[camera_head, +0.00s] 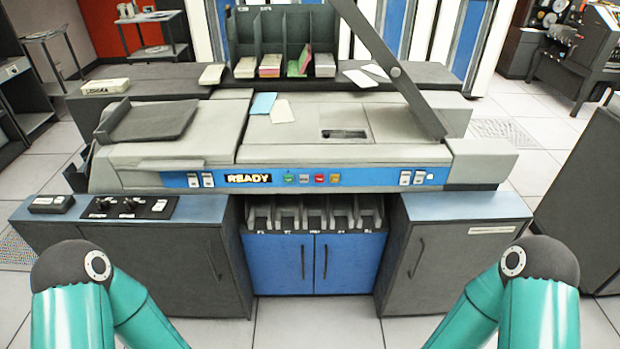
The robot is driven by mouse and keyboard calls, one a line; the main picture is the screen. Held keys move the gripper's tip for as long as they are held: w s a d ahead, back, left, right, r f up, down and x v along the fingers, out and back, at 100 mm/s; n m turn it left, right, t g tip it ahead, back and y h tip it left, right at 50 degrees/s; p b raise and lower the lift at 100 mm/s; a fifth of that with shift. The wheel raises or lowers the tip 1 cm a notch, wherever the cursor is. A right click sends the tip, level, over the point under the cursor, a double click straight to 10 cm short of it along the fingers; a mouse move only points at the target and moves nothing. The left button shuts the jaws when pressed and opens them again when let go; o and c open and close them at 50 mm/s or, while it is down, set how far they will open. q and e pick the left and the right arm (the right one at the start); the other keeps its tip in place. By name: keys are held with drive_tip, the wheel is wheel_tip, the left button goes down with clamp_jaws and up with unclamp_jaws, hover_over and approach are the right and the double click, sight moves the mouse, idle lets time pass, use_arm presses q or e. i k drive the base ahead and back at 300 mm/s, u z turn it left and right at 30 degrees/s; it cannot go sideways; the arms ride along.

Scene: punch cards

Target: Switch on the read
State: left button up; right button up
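A grey card machine (180,150) stands in front of me with a blue control strip (380,178) along its front. The strip has a lit-looking READY sign (248,178), a pair of white rocker switches (200,180) to its left and more white switches (412,178) at the right end. Green (289,178), grey (304,178), red (319,178) and yellow (335,178) buttons sit between. The switch lettering is too small to read, so I cannot tell which is the read switch or how it is set. Only my teal arm links show at the bottom corners; neither gripper is in view.
A black knob panel (128,207) and a small dark box (51,203) lie on the left cabinet top. Cards (263,103) lie on the machine. A slanted dark bar (395,70) rises at the right. Card slots (315,215) sit below the strip.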

sight(405, 177)
drive_tip(key=z, duration=1.45)
drive_tip(key=i, duration=0.1)
drive_tip(key=u, duration=2.85)
drive_tip(key=k, duration=0.8)
drive_tip(key=z, duration=1.05)
drive_tip(key=i, duration=0.8)
drive_tip(key=z, duration=0.05)
